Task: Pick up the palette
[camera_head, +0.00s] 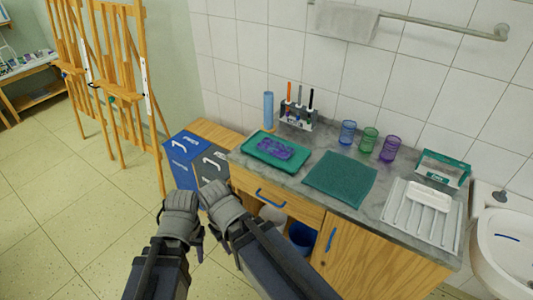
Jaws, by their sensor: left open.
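A white slotted piece (431,197), which looks like the palette, lies on a white ribbed rack (402,222) at the right end of the counter. My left gripper (180,207) is low in the middle left of the view, over the floor in front of the counter. It is open and far from the white piece, with nothing seen in it. My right gripper (220,203) is close beside it, also away from the white piece. Its fingers are not clear enough to show their state.
The grey counter (290,181) holds a green tray (253,153) with a purple item, a green mat (341,179), a brush holder (297,117), colored cups (368,139) and a green-white stand (443,168). A sink (503,247) is right. Blue and grey bins (186,150) and easels (120,90) stand left.

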